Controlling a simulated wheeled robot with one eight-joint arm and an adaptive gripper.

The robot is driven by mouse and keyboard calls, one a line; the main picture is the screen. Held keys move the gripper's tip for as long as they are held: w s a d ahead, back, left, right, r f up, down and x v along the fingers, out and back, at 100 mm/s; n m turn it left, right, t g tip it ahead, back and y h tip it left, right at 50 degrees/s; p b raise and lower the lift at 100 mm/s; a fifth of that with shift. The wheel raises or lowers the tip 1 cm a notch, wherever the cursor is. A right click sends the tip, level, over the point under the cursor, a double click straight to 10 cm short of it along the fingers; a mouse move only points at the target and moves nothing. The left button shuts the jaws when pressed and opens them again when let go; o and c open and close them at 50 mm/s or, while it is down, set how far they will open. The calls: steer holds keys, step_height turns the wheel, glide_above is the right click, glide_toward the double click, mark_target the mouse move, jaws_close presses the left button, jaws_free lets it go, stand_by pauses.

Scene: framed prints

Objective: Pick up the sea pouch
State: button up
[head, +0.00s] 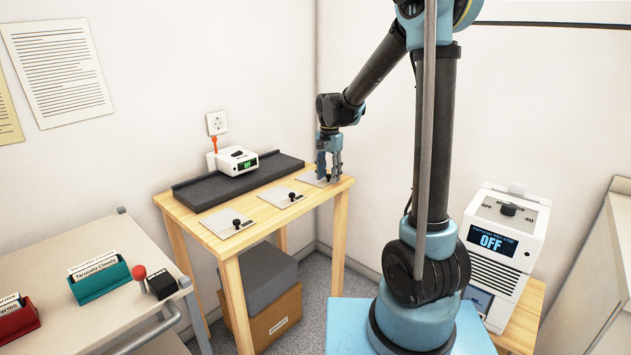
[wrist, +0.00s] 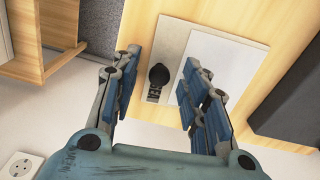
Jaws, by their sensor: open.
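My gripper (head: 328,177) is open and low over the right pouch at the table's right end. In the wrist view, my open fingers (wrist: 160,66) stand on either side of a black knob (wrist: 158,75), beside the pouch's white sheet (wrist: 215,66). I see nothing held.
A dark, long machine (head: 215,188) lies along the table's back, with a white box (head: 236,160) with a green display by it. A white unit reading OFF (head: 497,247) stands right. A cart (head: 100,310) with card boxes is at left.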

jaws_close()
steer(key=shift+r, duration=0.15)
